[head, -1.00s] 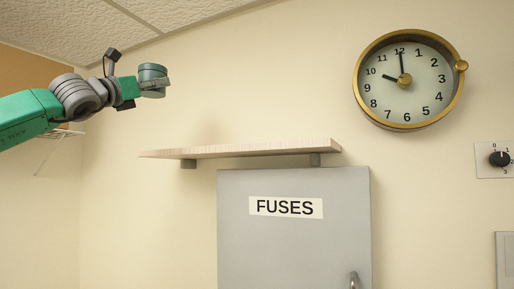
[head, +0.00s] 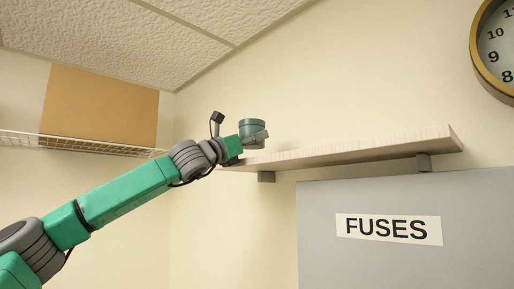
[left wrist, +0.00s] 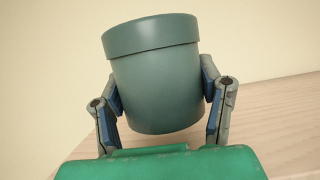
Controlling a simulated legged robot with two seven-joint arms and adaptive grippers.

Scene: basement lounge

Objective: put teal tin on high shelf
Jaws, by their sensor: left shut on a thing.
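The teal tin (head: 252,128) is a lidded cylinder held upright, or nearly so, in my left gripper (head: 256,138). In the left wrist view the tin (left wrist: 155,80) sits between the two fingers of the left gripper (left wrist: 163,100), which touch its sides. The high shelf (head: 350,149) is a pale wooden board on the wall. In the head view the tin is at the shelf's left end; the wrist view shows the shelf's wood (left wrist: 270,125) behind and below it. I cannot tell whether the tin touches the board. My right gripper is not in view.
A grey cabinet (head: 400,260) labelled FUSES stands below the shelf. A wall clock (head: 492,50) hangs at upper right. A wire rack (head: 80,143) with a brown box (head: 100,105) is at left. The visible shelf top looks clear.

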